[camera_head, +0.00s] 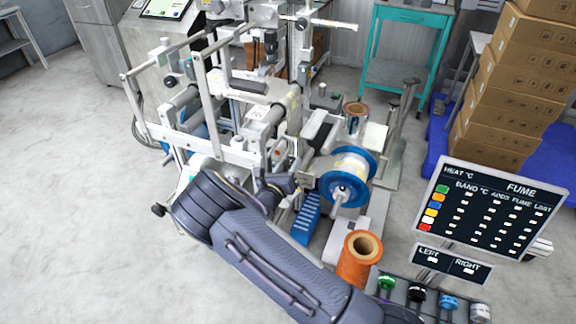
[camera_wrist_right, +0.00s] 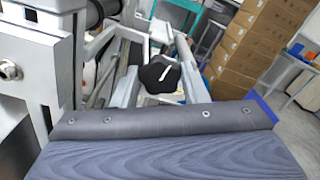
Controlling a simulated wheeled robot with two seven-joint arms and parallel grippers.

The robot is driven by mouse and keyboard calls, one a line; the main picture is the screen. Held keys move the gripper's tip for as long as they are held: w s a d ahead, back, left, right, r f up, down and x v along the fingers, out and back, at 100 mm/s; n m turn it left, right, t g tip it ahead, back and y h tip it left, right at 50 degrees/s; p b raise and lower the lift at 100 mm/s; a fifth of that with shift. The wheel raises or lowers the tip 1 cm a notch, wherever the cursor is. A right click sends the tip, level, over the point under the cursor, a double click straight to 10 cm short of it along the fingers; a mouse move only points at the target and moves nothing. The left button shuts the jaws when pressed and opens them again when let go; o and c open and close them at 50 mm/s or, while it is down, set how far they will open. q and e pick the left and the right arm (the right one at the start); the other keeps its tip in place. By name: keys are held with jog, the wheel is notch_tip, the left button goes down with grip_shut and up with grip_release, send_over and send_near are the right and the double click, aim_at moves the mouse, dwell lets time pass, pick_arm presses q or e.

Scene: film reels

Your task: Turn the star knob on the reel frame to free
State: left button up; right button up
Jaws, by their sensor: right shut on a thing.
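The star knob (camera_wrist_right: 158,74) is black with a white pointer line slanting up to the right in the right wrist view. It sits ahead of my right gripper's grey casing, among pale frame bars. My right gripper (camera_head: 286,183) is at the front of the reel frame (camera_head: 222,152) in the head view, reached by my grey arm from the lower right. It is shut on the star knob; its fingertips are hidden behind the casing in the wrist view. The knob cannot be made out in the head view. My left gripper is not in view.
A blue-flanged reel (camera_head: 345,178) stands right of my gripper, and an orange spool (camera_head: 359,260) is nearer. A dark FUME board (camera_head: 490,210) stands at right. Stacked boxes (camera_head: 512,85) and a teal table (camera_head: 402,45) are behind. The floor at left is clear.

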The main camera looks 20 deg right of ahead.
jog(key=o, duration=1)
jog(key=v, duration=0.7)
jog(key=shift+s+a, duration=0.25)
jog(key=shift+a, duration=0.05)
